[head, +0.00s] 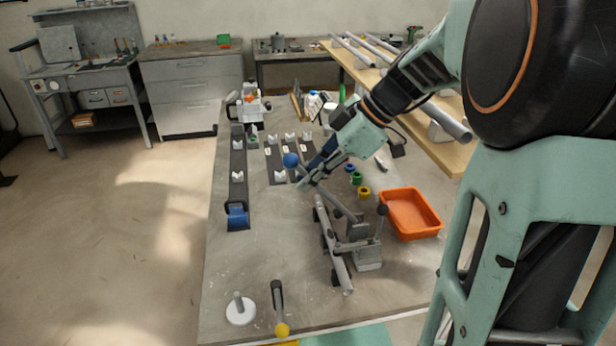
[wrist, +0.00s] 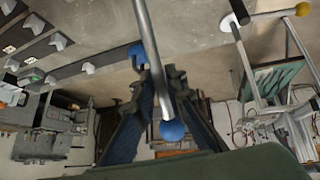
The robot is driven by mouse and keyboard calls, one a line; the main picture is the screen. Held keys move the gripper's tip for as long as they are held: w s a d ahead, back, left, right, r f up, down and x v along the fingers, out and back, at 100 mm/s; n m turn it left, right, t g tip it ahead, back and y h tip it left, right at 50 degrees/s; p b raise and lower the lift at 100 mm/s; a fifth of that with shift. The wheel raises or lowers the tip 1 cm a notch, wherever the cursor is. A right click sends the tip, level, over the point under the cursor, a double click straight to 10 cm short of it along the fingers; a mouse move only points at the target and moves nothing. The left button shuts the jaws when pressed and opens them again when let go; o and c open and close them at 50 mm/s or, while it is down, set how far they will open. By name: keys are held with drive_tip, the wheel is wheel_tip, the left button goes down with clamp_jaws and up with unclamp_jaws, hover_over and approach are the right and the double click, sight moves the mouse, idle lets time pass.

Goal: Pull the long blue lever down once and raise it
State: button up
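The long blue lever is a grey rod with a blue ball knob (head: 290,160) at its raised end. It rises at a slant from the grey clamp jig (head: 368,256) on the table. My gripper (head: 308,180) is at the rod, a little below the knob. In the wrist view the rod (wrist: 148,35) runs between my two fingertips (wrist: 158,78), which lie close on both sides of it. The blue knob (wrist: 172,130) shows on the palm side of the fingertips. The fingers look closed on the rod, though the exact contact is hard to see.
A blue-ended rail (head: 238,195) lies at the left. A yellow-knobbed lever (head: 281,328) and a white disc with a peg (head: 240,312) are in front.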

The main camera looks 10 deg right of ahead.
drive_tip(key=o, duration=0.3)
drive_tip(key=shift+a, duration=0.1)
